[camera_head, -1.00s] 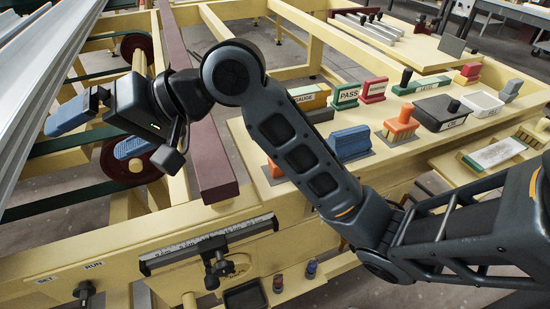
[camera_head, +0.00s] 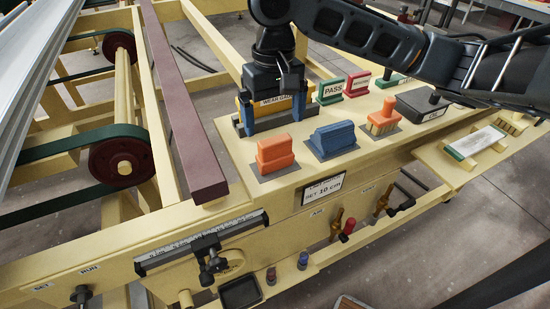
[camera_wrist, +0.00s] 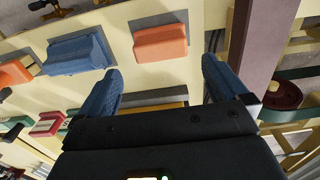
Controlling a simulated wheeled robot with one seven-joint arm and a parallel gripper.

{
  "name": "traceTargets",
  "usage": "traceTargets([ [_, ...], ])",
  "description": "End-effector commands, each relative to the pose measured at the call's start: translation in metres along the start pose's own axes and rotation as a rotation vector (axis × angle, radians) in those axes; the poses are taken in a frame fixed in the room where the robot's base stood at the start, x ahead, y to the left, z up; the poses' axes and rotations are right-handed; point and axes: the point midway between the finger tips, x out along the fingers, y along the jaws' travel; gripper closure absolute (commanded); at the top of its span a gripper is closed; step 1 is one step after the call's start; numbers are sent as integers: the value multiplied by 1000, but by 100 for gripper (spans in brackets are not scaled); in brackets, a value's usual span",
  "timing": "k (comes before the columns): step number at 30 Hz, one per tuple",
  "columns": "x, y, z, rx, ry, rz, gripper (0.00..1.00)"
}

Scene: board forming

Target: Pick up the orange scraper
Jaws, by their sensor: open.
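The orange scraper (camera_head: 275,153), a blocky piece on a dark pad, sits on the cream board near its left end, close to the dark red beam. It also shows in the wrist view (camera_wrist: 160,43), just beyond and between the fingertips. My gripper (camera_head: 272,122) points down behind the scraper, at the yellow wear gauge (camera_head: 270,106), which is partly hidden by it. Its blue fingers are spread apart with nothing visibly held, as the wrist view also shows (camera_wrist: 162,72). I cannot tell the fingertips' height above the board.
A blue block (camera_head: 332,138) stands close right of the scraper, then an orange brush (camera_head: 383,117) and a dark box (camera_head: 423,103). Green PASS (camera_head: 331,91) and red (camera_head: 358,84) blocks stand behind. The dark red beam (camera_head: 185,120) runs along the left.

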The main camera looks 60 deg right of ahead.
Motion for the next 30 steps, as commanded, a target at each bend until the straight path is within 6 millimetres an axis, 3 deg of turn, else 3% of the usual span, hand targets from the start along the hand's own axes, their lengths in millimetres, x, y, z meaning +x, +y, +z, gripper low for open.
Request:
traceTargets([
  [15,59,-1,8,0,2,-2,0],
  [23,62,-2,8,-2,3,-4,0],
  [30,62,-2,8,-2,3,-4,21],
])
